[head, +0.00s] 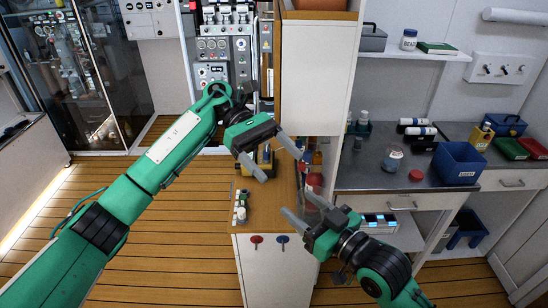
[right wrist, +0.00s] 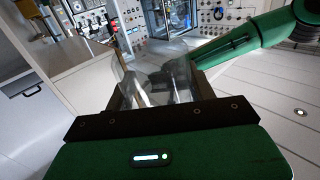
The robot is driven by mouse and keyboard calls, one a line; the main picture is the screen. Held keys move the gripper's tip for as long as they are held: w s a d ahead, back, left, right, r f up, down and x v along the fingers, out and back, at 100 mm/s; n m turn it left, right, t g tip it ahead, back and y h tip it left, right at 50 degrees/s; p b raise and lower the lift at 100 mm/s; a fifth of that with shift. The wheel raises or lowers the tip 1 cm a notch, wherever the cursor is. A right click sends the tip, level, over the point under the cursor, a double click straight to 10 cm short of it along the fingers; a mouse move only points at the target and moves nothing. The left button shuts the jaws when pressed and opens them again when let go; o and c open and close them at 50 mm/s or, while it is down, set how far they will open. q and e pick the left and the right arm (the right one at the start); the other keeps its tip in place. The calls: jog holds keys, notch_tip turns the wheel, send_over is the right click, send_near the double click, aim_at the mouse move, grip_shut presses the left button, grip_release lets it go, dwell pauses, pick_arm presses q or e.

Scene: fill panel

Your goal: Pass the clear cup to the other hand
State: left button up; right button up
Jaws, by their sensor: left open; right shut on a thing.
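The clear cup (right wrist: 148,72) is see-through and sits between the fingers of my right gripper (right wrist: 155,98) in the right wrist view. My right gripper (head: 297,202) is shut on it. In the head view the cup's outline is too faint to make out for sure. My left gripper (head: 281,168) is open, above and slightly left of my right gripper in the head view. In the right wrist view my left arm (right wrist: 245,38) comes in from the right, and its dark gripper shows beside and partly behind the cup. I cannot tell whether it touches the cup.
Below the grippers is a wooden-topped counter (head: 262,213) with small bottles (head: 241,207) and a yellow item (head: 265,158). A tall white cabinet (head: 317,80) stands behind. At right, a grey worktop (head: 360,176) holds a jar (head: 392,158), a red lid (head: 416,175) and a blue bin (head: 460,164).

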aim_at(324, 214)
pick_arm(q)
jog(key=x, duration=1.2)
jog(key=shift+s+a, duration=0.1)
jog(key=shift+a, duration=0.05)
jog(key=c, duration=0.9)
jog(key=shift+c, duration=0.7)
pick_arm(e)
jog(key=o, duration=1.1)
jog(key=shift+c, duration=0.2)
